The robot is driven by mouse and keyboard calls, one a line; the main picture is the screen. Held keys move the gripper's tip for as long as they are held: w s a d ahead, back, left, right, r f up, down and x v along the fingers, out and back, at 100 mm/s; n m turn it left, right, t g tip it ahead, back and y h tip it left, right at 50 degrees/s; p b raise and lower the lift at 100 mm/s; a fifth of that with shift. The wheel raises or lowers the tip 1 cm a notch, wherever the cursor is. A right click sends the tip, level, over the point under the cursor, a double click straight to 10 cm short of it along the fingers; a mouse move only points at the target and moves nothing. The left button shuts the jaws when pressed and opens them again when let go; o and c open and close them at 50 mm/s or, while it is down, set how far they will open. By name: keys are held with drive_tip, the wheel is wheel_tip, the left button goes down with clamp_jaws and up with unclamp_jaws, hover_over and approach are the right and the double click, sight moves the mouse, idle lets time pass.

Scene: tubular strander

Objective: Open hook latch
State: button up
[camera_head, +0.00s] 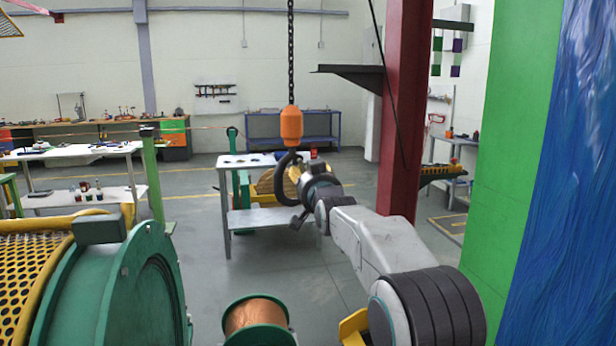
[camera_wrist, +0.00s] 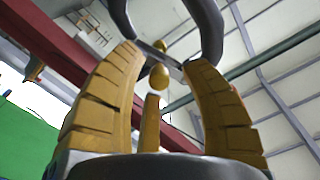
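The dark crane hook (camera_head: 280,164) hangs under an orange block (camera_head: 291,126) on a chain in the head view. In the wrist view, the hook (camera_wrist: 211,30) curves across the top. A grey latch bar (camera_wrist: 174,66) slants across its opening, with a small golden ball (camera_wrist: 159,77) just below it in the picture. I cannot tell whether the fingers touch the latch. In the head view my gripper is at the hook, and the latch is too small to make out.
A grey table (camera_head: 270,219) stands behind the hook. A red column (camera_head: 404,130) and green panel (camera_head: 515,160) rise at right. A green drum machine (camera_head: 110,290) and copper spool (camera_head: 255,316) are at front left and centre. Open floor lies between.

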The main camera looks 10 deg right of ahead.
clamp_jaws()
idle(0.3)
drive_tip(key=shift+d+n+b, duration=0.1)
drive_tip(key=shift+n+b, duration=0.2)
drive_tip(key=shift+b, duration=0.45)
drive_tip(key=shift+d+r+n+b, duration=0.1)
drive_tip(key=shift+n+b, duration=0.5)
drive_tip(key=shift+b, duration=0.35)
drive_tip(key=shift+s+d+r+n, duration=0.1)
drive_tip(key=shift+r+n, duration=0.3)
drive_tip(key=shift+n, duration=0.2)
drive_tip(key=shift+c, duration=0.9)
unclamp_jaws()
drive_tip(key=shift+o, duration=1.2)
drive_tip(key=shift+f, duration=0.2)
